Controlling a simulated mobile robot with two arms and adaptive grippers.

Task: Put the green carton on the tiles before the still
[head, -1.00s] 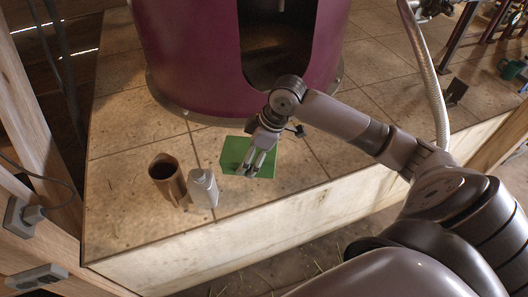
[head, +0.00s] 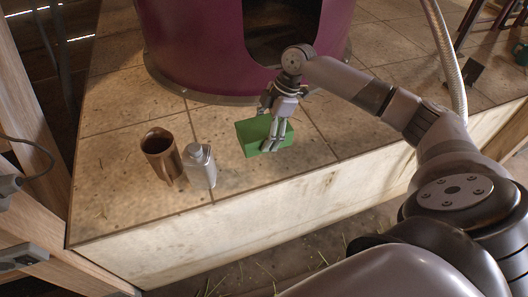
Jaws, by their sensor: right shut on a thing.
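The green carton (head: 249,137) is a plain box near the middle of the head view, over the tiles (head: 110,165) in front of the purple still (head: 195,45). My right gripper (head: 270,147) reaches down from above and is shut on the carton, its fingers covering part of the carton's front side. I cannot tell whether the carton's underside touches the tiles. The still's dark opening (head: 280,35) is just behind the gripper. My left gripper is not in view.
The platform's pale front edge (head: 240,213) runs close in front. A braided hose (head: 447,60) hangs at the right. Tiles at far left are clear.

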